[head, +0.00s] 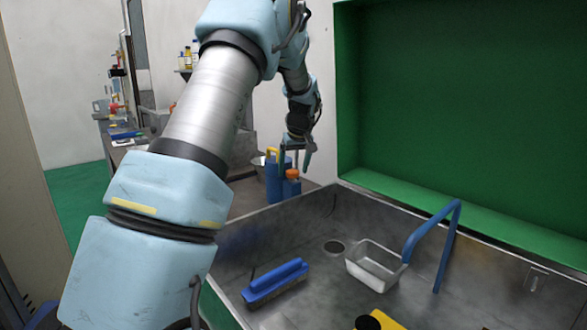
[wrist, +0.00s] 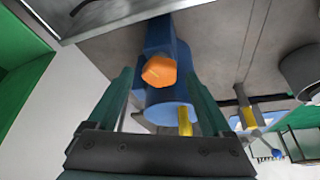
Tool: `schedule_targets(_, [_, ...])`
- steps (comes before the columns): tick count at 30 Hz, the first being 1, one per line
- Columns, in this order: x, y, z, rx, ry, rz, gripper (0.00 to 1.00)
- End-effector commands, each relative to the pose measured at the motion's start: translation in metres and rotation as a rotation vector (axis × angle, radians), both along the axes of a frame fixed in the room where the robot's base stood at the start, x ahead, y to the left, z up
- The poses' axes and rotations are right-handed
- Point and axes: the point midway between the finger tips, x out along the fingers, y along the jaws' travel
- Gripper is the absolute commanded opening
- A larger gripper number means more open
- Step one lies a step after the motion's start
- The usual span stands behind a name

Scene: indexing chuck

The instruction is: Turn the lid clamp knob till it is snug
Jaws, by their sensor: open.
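The orange faceted knob (wrist: 158,71) sits on a blue body (wrist: 170,100) in the wrist view. It also shows in the head view (head: 292,173), small, on a blue unit (head: 291,190) beyond the sink. My gripper (wrist: 163,80) is open, with one dark green finger on each side of the knob and blue body. In the wrist view there appears to be a gap between each finger and the knob; contact cannot be told. In the head view my gripper (head: 296,158) points down just above the knob.
A blue container with a yellow handle (head: 272,153) stands left of the knob. A yellow part (wrist: 185,121) is close to the right finger.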

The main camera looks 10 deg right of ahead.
Motion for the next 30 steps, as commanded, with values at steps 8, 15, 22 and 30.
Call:
schedule_targets(8, [-0.014, -0.003, 0.035, -0.002, -0.004, -0.001, 0.84])
schedule_targets(15, [-0.032, -0.006, 0.077, -0.003, -0.004, -0.002, 0.84])
schedule_targets(22, [-0.04, -0.006, 0.097, -0.001, -0.001, 0.0, 0.84])
schedule_targets(30, [-0.041, -0.006, 0.099, 0.0, 0.0, 0.0, 0.84])
